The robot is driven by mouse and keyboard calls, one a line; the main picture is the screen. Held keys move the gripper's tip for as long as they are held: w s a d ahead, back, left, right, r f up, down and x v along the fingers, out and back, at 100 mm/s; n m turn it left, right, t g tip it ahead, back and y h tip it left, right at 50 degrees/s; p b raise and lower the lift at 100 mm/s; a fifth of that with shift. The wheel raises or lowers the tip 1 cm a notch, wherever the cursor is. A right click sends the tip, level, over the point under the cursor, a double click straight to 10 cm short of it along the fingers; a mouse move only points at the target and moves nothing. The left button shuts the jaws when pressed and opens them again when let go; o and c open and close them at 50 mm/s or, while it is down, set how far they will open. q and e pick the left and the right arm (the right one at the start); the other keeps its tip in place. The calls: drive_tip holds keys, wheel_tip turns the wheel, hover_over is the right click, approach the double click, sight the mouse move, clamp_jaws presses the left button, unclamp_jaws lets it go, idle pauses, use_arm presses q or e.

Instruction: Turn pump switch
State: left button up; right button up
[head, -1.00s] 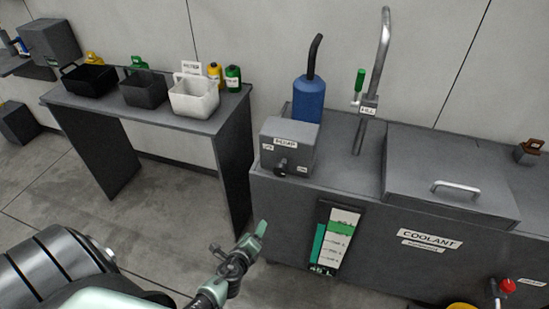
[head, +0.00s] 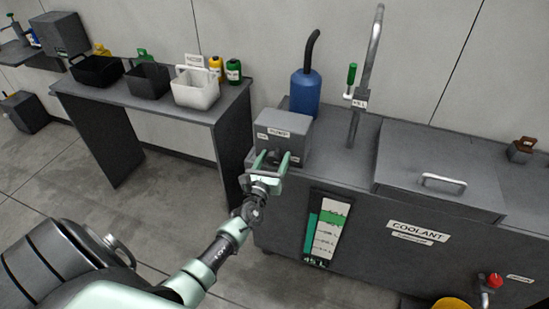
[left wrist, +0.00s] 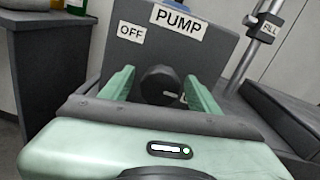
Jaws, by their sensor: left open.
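The pump box (head: 285,133) is a grey box on the left end of the coolant tank. In the left wrist view the box (left wrist: 112,55) carries a PUMP label and an OFF label on its left. Its dark round switch knob (left wrist: 160,86) shows between my fingers; a label right of the knob is mostly hidden. My left gripper (head: 272,160) is open in front of the box, its green fingers on either side of the knob. In the left wrist view the gripper (left wrist: 160,88) looks apart from the knob, but contact is unclear. My right gripper is out of view.
The coolant tank (head: 350,222) has a level gauge (head: 322,228), a lid with a handle (head: 443,182), and a red knob (head: 495,280). A table (head: 140,112) with bins is at left.

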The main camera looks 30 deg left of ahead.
use_arm(q)
drive_tip(key=shift+w, duration=0.15)
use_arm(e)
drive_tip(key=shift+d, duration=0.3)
use_arm(q)
clamp_jaws()
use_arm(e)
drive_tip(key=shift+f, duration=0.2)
use_arm(q)
drive_tip(key=n+b, duration=0.2)
drive_tip(key=n, duration=0.2)
drive_tip(key=shift+f, duration=0.1)
drive_tip(key=n+b, duration=0.1)
drive_tip(key=n, duration=0.4)
drive_tip(key=shift+b, duration=0.35)
drive_tip(key=n, duration=0.4)
drive_tip(key=shift+n+b, duration=0.3)
drive_tip(key=shift+b, duration=0.05)
drive_tip(key=shift+r+n, duration=0.2)
drive_tip(key=shift+n, duration=1.8)
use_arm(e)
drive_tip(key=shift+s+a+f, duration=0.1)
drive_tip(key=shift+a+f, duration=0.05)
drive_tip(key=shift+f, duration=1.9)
